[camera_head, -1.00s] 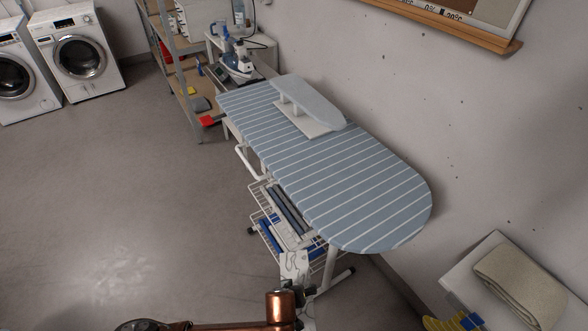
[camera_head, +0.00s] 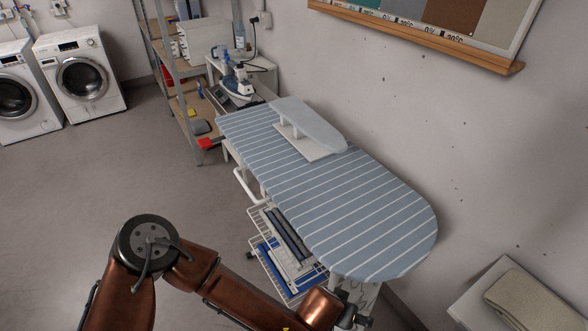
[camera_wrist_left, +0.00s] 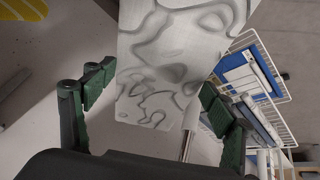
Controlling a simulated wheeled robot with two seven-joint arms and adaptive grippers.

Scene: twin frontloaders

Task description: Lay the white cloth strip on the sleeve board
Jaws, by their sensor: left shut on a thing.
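The sleeve board (camera_head: 318,124) is a small pale blue-grey padded board. It stands on a short post and white base at the wall side of the striped ironing board (camera_head: 340,200), with its top bare. My left gripper (camera_wrist_left: 158,97) is shut on the white cloth strip (camera_wrist_left: 165,50), which has grey wavy markings and shows between the fingers in the left wrist view. In the head view my left gripper (camera_head: 356,318) is small, partly cut off below the ironing board's near end; part of the strip (camera_head: 362,294) shows there. My right gripper is out of view.
A wire rack (camera_head: 285,250) with blue and white items sits under the ironing board. A folded beige cloth (camera_head: 530,300) lies on a white surface at lower right. An iron-like appliance (camera_head: 240,88) stands beyond the far end. Most of the striped top is clear.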

